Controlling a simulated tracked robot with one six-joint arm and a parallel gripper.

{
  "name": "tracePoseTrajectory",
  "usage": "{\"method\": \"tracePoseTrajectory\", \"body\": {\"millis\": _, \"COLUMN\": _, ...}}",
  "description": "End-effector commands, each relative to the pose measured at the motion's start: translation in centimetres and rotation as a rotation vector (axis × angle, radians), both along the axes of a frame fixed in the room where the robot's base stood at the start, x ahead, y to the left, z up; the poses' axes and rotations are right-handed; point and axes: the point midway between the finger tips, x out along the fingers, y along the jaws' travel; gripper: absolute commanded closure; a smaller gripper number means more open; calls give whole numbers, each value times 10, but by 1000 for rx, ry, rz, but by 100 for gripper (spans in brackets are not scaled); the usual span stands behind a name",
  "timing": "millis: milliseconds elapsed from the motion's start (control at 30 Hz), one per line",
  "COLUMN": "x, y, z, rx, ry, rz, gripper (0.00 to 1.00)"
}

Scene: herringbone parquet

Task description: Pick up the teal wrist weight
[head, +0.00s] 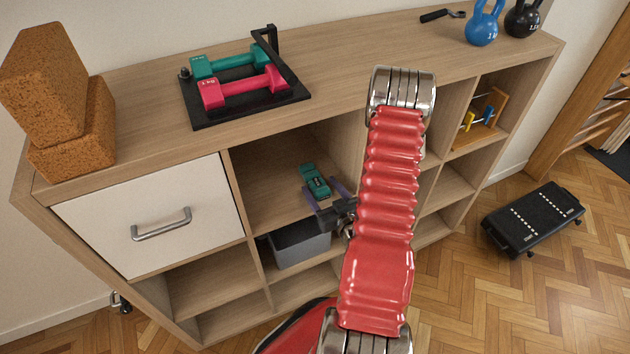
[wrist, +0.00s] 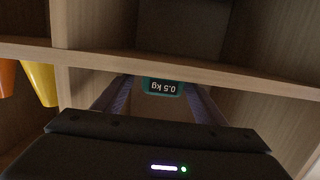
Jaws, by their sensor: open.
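The teal wrist weight (head: 315,181) lies on the floor of an open upper compartment of the shelf unit, with dark bands across it. In the wrist view its teal end (wrist: 162,87) shows an upside-down "0.5 kg" label. My gripper (head: 324,193) is at the compartment's front, its two purplish fingers apart. The near end of the weight appears between the fingertips, with a gap on each side. In the wrist view the fingers (wrist: 158,98) stand left and right of the weight. The gripper holds nothing. My red arm hides part of the neighbouring compartment.
The shelf unit (head: 350,45) carries a black rack (head: 205,117) with teal and pink dumbbells, cork blocks (head: 75,148), and blue (head: 483,27) and black kettlebells. A white drawer (head: 150,205) is left of the compartment; a grey bin (head: 298,245) sits below. Compartment walls and boards are close around my gripper.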

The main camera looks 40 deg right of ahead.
Motion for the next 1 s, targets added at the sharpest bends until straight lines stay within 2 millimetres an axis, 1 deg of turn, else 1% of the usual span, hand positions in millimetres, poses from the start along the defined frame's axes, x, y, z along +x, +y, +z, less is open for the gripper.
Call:
{"method": "tracePoseTrajectory", "body": {"millis": 300, "x": 38, "y": -8, "z": -5, "rx": -3, "ry": -1, "rz": 3, "gripper": 35}}
{"method": "tracePoseTrajectory", "body": {"millis": 400, "x": 44, "y": -10, "z": -6, "rx": 0, "ry": 0, "rz": 2, "gripper": 35}}
{"method": "tracePoseTrajectory", "body": {"millis": 967, "x": 45, "y": -11, "z": -7, "rx": 0, "ry": 0, "rz": 1, "gripper": 35}}
{"method": "tracePoseTrajectory", "body": {"millis": 1000, "x": 45, "y": -11, "z": -7, "rx": 0, "ry": 0, "rz": 1, "gripper": 38}}
